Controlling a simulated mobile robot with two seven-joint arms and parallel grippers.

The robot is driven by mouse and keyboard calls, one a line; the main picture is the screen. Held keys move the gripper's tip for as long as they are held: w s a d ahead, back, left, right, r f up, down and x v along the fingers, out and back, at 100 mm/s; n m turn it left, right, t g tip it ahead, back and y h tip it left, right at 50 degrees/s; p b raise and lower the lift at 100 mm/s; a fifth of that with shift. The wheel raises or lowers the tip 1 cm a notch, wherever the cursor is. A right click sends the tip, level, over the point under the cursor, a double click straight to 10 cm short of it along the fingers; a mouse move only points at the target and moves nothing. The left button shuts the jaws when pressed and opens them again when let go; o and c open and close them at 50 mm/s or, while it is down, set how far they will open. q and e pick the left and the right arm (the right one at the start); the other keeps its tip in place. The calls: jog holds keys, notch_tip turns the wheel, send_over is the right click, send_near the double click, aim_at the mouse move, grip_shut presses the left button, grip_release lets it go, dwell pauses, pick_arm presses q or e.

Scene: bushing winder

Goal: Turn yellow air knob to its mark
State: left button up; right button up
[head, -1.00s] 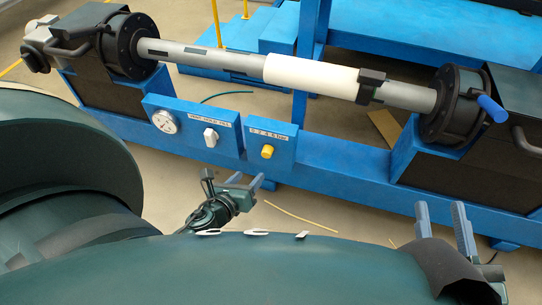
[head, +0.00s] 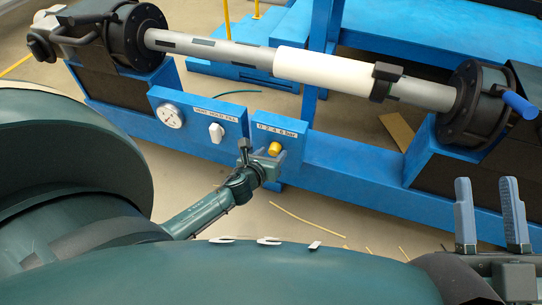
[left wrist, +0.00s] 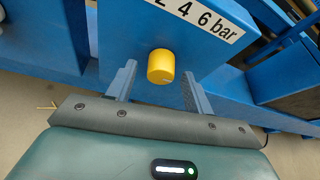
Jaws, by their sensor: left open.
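The yellow air knob (head: 275,148) sits on the front of a blue box, under a white label (head: 283,131) reading "0 2 4 6 bar". In the left wrist view the knob (left wrist: 161,66) shows beyond and between my open fingers, under the label's "4 6 bar" part. My left gripper (head: 266,158) is open just in front of the knob; it also shows in the left wrist view (left wrist: 158,85). I cannot tell if the fingers touch the knob. My right gripper (head: 490,215) is open and empty at the lower right, away from the box.
Above runs a grey shaft with a white sleeve (head: 323,72) between black flanges. Thin strips lie on the floor.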

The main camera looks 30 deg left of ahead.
pick_arm(q)
jog(key=shift+w, duration=0.1)
jog(key=shift+c, duration=0.5)
jog(key=c, duration=0.9)
